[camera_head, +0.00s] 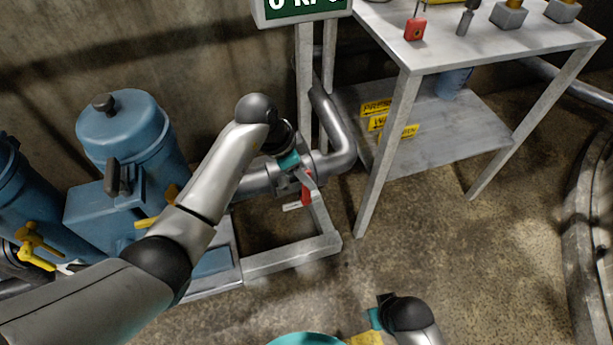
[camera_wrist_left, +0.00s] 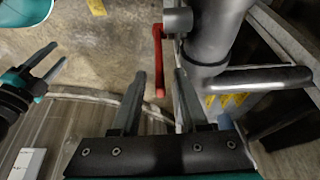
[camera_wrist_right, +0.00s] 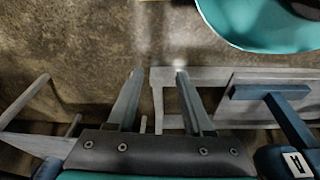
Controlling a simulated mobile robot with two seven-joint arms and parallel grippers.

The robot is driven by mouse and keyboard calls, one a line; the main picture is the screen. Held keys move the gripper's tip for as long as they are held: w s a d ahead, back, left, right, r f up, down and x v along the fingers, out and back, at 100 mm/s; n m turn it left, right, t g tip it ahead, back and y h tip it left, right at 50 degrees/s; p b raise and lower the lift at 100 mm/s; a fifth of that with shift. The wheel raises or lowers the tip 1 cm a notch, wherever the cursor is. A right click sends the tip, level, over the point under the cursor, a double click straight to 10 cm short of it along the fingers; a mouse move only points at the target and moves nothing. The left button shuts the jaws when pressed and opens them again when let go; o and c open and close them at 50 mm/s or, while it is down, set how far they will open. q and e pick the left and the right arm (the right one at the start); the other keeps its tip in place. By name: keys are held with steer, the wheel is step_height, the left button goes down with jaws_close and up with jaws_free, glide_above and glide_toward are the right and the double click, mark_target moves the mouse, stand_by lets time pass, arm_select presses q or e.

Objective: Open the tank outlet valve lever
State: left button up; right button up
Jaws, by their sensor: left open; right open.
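The red valve lever (camera_head: 307,197) hangs beside the grey outlet pipe (camera_head: 258,181) in the head view. In the left wrist view the red lever (camera_wrist_left: 158,62) runs down from the valve body, and its lower end shows between my left fingertips. My left gripper (camera_wrist_left: 160,74) is open, with a finger on either side of the lever in that view; contact cannot be told. My left forearm and wrist cover part of the pipe in the head view. My right gripper (camera_wrist_right: 157,70) is open and empty in the right wrist view, away from the valve.
A blue tank (camera_head: 130,130) stands left of the valve, with yellow handles (camera_head: 35,245) farther left. A grey metal table (camera_head: 490,45) with a lower shelf stands at the right. The pipe's support frame (camera_head: 292,256) is low beside the valve. The floor at front right is mostly clear.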

arm_select(q)
steer(key=shift+d+f, duration=0.15)
steer(key=shift+f, duration=0.15)
jaws_close()
stand_by(0.4)
stand_by(1.1)
